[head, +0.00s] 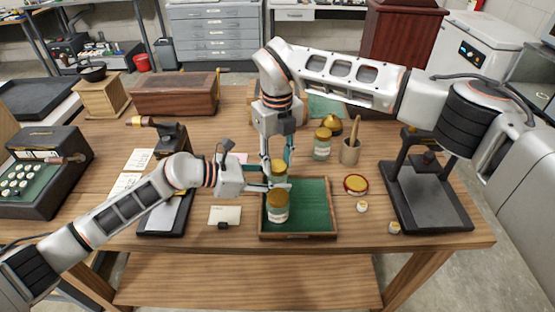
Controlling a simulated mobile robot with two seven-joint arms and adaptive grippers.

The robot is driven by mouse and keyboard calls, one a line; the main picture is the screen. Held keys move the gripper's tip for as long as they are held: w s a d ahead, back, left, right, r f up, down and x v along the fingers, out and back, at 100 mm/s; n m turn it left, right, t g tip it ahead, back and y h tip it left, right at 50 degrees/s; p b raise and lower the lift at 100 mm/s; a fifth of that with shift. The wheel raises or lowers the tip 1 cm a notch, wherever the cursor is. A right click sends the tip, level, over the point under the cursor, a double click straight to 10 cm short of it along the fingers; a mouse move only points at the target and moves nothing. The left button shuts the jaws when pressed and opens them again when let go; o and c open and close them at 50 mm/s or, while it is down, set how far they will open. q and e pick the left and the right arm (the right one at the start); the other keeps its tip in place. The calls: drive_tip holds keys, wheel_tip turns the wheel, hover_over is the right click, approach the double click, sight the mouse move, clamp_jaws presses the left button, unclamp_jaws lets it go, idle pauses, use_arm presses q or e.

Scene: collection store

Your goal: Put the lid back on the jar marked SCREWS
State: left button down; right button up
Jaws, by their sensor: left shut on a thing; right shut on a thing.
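A glass jar with a gold-brown top (279,167) stands at the green-lined tray (328,225). My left gripper (279,186) reaches it from the left and is shut on its lower body. My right gripper (277,158) comes down from above, its fingers shut around the jar's top. The fingers partly hide the jar, and I cannot tell whether its lid is seated. A third lidded jar (321,145) stands behind on the table. The label words are too small to read.
A round red-rimmed yellow disc (356,184) and two small pots (362,206) lie right of the tray. A wooden cup (350,152) and a black stand (428,190) are farther right. A card (225,214) lies left. The table's front edge is close to the tray.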

drive_tip(key=m, duration=0.4)
drive_tip(key=o, duration=1.3)
wheel_tip(320, 180, up, 12)
use_arm(q)
drive_tip(key=c, duration=1.2)
unclamp_jaws()
drive_tip(key=shift+c, duration=0.2)
